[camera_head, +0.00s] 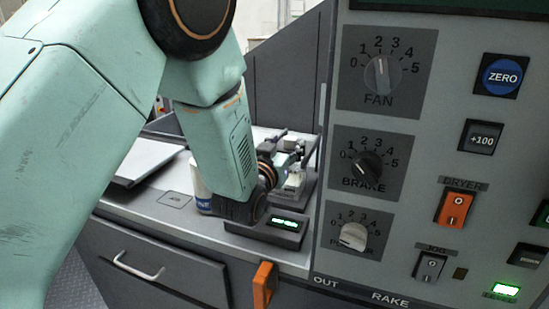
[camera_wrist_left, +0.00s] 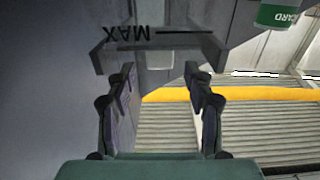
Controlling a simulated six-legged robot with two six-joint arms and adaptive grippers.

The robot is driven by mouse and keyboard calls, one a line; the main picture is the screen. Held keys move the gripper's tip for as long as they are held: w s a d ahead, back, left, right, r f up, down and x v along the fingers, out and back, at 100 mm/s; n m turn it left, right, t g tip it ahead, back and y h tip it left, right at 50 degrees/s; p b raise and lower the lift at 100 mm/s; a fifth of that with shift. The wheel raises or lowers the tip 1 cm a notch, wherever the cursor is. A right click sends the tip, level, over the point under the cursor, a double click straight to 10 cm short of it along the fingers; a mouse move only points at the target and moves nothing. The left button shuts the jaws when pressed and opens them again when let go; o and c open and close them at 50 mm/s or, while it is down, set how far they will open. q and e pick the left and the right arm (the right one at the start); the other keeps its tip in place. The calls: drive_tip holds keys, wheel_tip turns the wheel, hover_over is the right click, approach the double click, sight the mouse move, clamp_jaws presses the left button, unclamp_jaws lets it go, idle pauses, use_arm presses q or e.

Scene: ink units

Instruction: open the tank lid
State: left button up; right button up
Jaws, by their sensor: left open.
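My left gripper (camera_wrist_left: 160,100) is open in the left wrist view, with its two fingers apart and nothing held between them. Just beyond the fingertips is a grey tank-like part (camera_wrist_left: 188,42) with an upside-down MAX mark and a line. I cannot tell whether its lid shows, or whether the fingers touch it. In the head view my left gripper (camera_head: 292,148) is small and partly hidden behind my own wrist, near a pale unit (camera_head: 293,184) on the bench. My right gripper is in neither view.
A control panel (camera_head: 424,118) with knobs and switches fills the right. A small device with a green display (camera_head: 287,221) sits below my wrist, and a white container (camera_head: 200,183) beside it. A green labelled container (camera_wrist_left: 279,14) and a yellow strip (camera_wrist_left: 250,95) show in the wrist view.

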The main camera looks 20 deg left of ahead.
use_arm(q)
drive_tip(key=s, duration=0.8)
drive_tip(key=shift+a, duration=0.1)
